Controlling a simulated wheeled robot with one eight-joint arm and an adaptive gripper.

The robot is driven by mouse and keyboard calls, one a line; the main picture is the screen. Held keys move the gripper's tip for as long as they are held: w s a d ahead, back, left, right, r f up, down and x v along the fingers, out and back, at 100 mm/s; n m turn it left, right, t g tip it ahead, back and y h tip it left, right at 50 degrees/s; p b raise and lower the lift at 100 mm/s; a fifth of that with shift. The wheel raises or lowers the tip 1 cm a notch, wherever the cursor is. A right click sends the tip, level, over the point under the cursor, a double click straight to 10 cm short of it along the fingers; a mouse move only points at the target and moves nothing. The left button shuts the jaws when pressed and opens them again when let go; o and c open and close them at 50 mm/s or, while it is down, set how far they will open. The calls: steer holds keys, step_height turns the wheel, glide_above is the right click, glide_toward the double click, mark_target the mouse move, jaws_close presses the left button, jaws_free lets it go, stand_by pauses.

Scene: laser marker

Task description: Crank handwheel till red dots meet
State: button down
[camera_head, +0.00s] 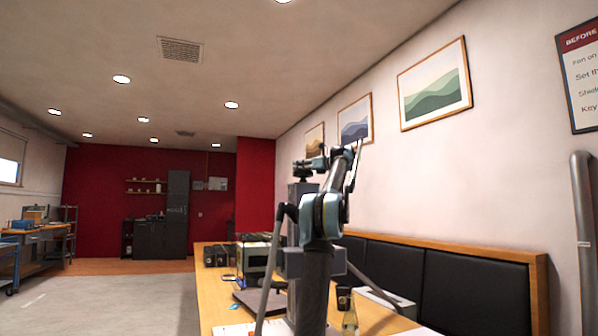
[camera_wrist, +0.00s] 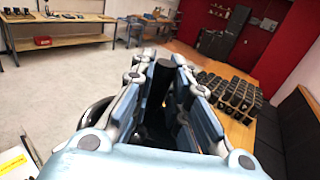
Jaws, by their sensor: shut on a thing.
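In the wrist view my gripper (camera_wrist: 165,62) is closed around a dark upright cylindrical knob (camera_wrist: 163,70), which looks like the crank handle. A dark curved rim (camera_wrist: 95,112), probably part of the handwheel, shows left of my fingers; the rest is hidden behind my gripper. In the head view a grey column (camera_head: 294,198), apparently of the laser marker, stands on the table behind my arm. My arm reaches up in front of it, and the handwheel cannot be made out clearly there. No red dots are visible in either view.
The wooden table (camera_head: 212,290) carries a boxy device (camera_head: 254,262), a bottle (camera_head: 350,320) and a dark cup (camera_head: 343,298). Several black items (camera_wrist: 230,95) crowd the table in the wrist view. A padded bench (camera_head: 470,290) lines the right wall. The floor at left is open.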

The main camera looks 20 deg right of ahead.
steer(key=shift+a+r+n+g+y, duration=0.1)
steer(key=shift+a+n+g+y, duration=0.05)
steer(key=shift+n+g+y, duration=0.55)
steer(key=shift+a+n+g+y, duration=0.15)
steer(key=shift+n+g+y, duration=0.35)
steer(key=shift+g+y, duration=0.25)
steer(key=c, duration=1.6)
jaws_free()
steer(key=shift+o, duration=0.2)
steer(key=shift+s+d, duration=0.1)
steer(key=shift+s, duration=0.05)
